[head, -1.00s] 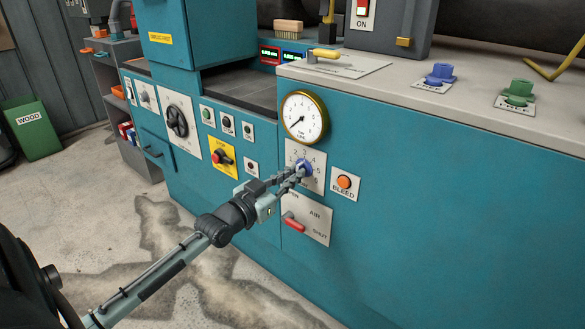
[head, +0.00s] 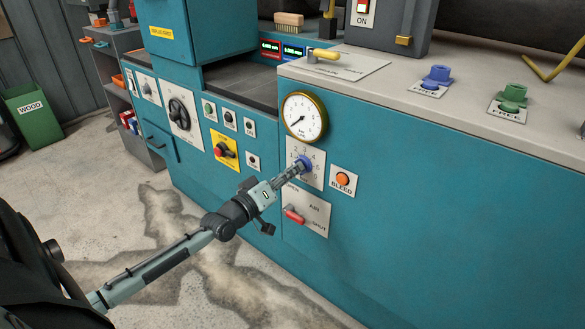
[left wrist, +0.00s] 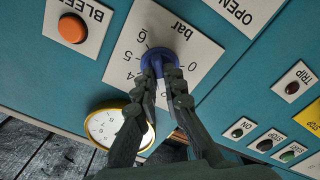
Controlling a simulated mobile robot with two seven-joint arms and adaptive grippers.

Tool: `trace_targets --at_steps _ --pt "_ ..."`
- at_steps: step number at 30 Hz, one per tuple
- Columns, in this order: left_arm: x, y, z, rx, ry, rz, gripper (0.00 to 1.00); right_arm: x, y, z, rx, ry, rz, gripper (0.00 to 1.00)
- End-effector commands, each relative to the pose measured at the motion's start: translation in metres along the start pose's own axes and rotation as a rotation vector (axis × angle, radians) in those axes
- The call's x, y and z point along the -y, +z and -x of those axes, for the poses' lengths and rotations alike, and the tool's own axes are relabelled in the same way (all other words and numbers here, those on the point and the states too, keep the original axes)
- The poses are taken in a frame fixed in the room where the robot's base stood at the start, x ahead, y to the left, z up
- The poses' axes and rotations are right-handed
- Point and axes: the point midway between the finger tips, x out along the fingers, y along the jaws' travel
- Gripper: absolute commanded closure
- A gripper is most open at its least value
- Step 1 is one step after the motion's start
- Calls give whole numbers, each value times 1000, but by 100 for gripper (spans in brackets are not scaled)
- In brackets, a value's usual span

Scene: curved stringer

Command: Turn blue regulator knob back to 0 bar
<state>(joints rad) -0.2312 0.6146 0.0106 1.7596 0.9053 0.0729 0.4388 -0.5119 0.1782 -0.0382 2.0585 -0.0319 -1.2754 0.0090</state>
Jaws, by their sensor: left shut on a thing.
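The blue regulator knob (head: 304,163) sits on a white dial plate (head: 317,180) on the teal cabinet front. It also shows in the left wrist view (left wrist: 158,57), where the plate appears upside down with "bar" and numbers around the knob. My left gripper (head: 299,168) is shut on the knob, one finger at each side, as the left wrist view shows (left wrist: 160,72). The fingers hide part of the knob, and I cannot tell which number it points to. The round brass-rimmed gauge (head: 304,118) is above the plate; its needle points to the lower left. My right gripper is not in view.
An orange BLEED button (head: 343,180) is right of the dial plate. A red AIR lever (head: 294,216) is below it. A yellow plate with a red-tipped switch (head: 225,150) is to the left.

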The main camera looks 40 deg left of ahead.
Motion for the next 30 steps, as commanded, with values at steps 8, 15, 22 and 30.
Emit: trace_targets --at_steps 8,15,22,30 --pt "0 0 0 1 1 260 100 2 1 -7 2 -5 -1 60" --pt "1 1 0 0 1 489 100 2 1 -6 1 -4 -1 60" --pt "2 1 0 0 1 708 100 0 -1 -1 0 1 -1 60" --pt "2 1 0 -1 2 962 100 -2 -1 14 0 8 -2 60"
